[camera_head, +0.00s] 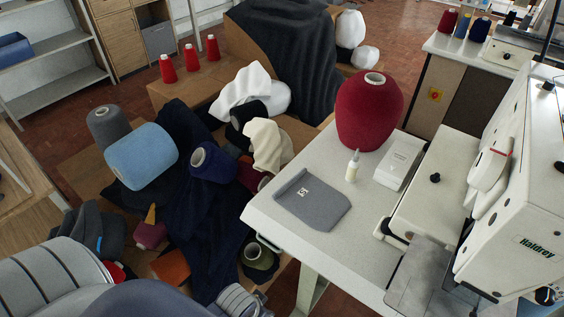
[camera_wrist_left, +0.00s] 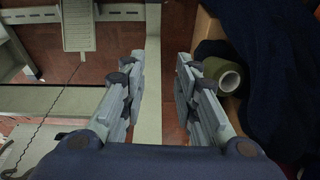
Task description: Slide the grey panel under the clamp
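The grey panel (camera_head: 311,200) lies flat on the white sewing table (camera_head: 270,222), left of the sewing machine. It has a small white mark near its upper edge. The white sewing machine (camera_head: 520,200) stands at the right, with a metal plate (camera_head: 422,278) at its front. I cannot make out the clamp clearly; it may be at the dark parts under the machine head. My left gripper (camera_wrist_left: 160,75) is open and empty in the left wrist view, over the floor and table leg. My right gripper is not in view.
A red yarn cone (camera_head: 368,112), a small white bottle (camera_head: 353,167) and a white box (camera_head: 399,162) stand behind the panel. Left of the table are piled dark cloth and yarn cones, including a light blue one (camera_head: 141,157). The table's front left is clear.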

